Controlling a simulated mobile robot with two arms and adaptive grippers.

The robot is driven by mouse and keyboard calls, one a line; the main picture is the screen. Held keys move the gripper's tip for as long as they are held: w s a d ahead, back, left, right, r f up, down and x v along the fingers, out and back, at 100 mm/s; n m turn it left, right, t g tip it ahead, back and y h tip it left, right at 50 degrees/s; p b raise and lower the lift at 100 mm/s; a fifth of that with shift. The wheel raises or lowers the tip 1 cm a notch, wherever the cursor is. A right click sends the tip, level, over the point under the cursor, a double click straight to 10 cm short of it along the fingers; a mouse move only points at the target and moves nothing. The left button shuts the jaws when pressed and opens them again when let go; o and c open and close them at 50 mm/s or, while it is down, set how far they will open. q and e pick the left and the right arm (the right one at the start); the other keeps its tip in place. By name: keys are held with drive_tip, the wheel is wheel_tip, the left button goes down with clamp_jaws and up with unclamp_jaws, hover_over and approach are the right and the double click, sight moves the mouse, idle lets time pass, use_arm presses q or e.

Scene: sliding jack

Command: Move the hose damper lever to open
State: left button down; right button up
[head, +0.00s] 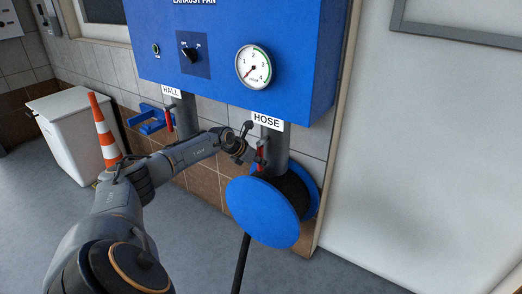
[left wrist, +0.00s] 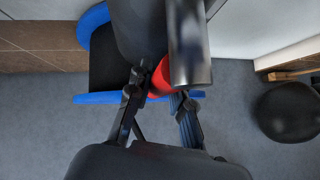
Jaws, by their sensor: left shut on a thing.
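The hose damper lever (head: 261,156) is red and sits on the grey duct (head: 276,143) under the HOSE label (head: 268,121). My left gripper (head: 252,152) reaches in from the left and is shut on this lever. In the left wrist view, the red part of the lever (left wrist: 160,78) lies at the fingertips of my left gripper (left wrist: 158,92). A shiny grey cylinder (left wrist: 189,55) hides part of the lever there. The fingers cover much of the lever in the head view. My right gripper is not in view.
A blue hose reel (head: 262,212) stands right below the lever, with a black hose (head: 241,262) hanging down. The blue exhaust fan box (head: 225,70) is above. A second red lever (head: 168,119) is on the HALL duct. A striped cone (head: 104,130) and white bin (head: 68,130) stand left.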

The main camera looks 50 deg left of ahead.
use_arm(q)
drive_tip(key=c, duration=1.2)
unclamp_jaws()
drive_tip(key=shift+a, duration=0.1)
drive_tip(key=v, duration=1.2)
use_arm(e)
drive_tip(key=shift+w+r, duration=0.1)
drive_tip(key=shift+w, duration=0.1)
use_arm(q)
drive_tip(key=shift+f, duration=0.1)
